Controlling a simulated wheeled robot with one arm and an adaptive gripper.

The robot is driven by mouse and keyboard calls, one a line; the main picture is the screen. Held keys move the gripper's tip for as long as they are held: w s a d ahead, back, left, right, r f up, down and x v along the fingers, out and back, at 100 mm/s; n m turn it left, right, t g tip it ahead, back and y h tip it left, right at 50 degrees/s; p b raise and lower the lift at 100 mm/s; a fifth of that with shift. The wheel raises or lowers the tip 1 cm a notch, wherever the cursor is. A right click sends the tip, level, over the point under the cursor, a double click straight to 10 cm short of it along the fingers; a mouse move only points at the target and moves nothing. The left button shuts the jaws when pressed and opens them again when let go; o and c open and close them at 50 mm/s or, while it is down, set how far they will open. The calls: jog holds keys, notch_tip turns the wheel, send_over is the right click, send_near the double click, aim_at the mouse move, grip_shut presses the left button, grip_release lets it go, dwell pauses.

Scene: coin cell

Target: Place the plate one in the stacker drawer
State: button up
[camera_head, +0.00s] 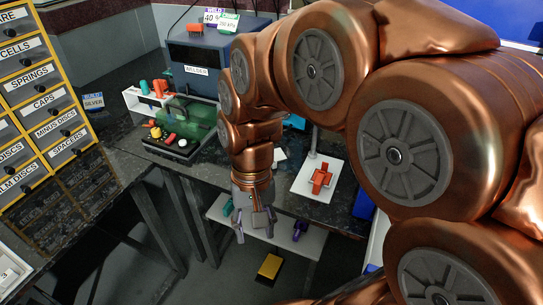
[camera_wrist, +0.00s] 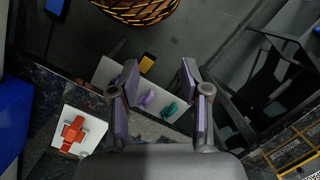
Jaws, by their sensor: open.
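My gripper (camera_head: 254,222) hangs open and empty, pointing down in front of the dark bench. In the wrist view its two purple-padded fingers (camera_wrist: 158,78) are spread with nothing held between them. No item is clearly marked as plate one. A white square plate (camera_head: 307,188) with a red-orange cross-shaped piece (camera_head: 321,180) lies on the bench right of my gripper; the plate also shows in the wrist view (camera_wrist: 94,125). A yellow drawer cabinet (camera_head: 45,90) stands at the left, its visible drawers shut. No label reading stacker is legible.
A blue welder box (camera_head: 190,70) and a green machine (camera_head: 190,120) stand on the bench. A low white shelf (camera_head: 275,236) below carries teal and purple pieces. A yellow block (camera_head: 269,267) is on the floor. A woven basket (camera_wrist: 140,8) shows in the wrist view.

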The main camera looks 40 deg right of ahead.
jog(key=w+d+m+y, duration=0.1)
jog(key=w+d+m, duration=0.3)
jog(key=w, duration=0.4)
jog(key=m+t+y, duration=0.2)
jog(key=m+t, duration=0.1)
jog(key=m, duration=0.9)
send_near(275, 161)
jog(key=a, duration=0.2)
jog(key=shift+d+f+p+x, duration=0.1)
jog(key=shift+d+p+x, duration=0.15)
jog(key=shift+x, duration=1.15)
jog(key=shift+d+f+p+x, duration=0.1)
jog(key=shift+d+p+x, duration=0.15)
jog(key=shift+x, duration=1.2)
jog(key=shift+d+f+p+x, duration=0.1)
jog(key=shift+d+p+x, duration=0.15)
jog(key=shift+x, duration=1.15)
jog(key=shift+w+r, duration=0.1)
jog(key=shift+w, duration=0.05)
grip_shut()
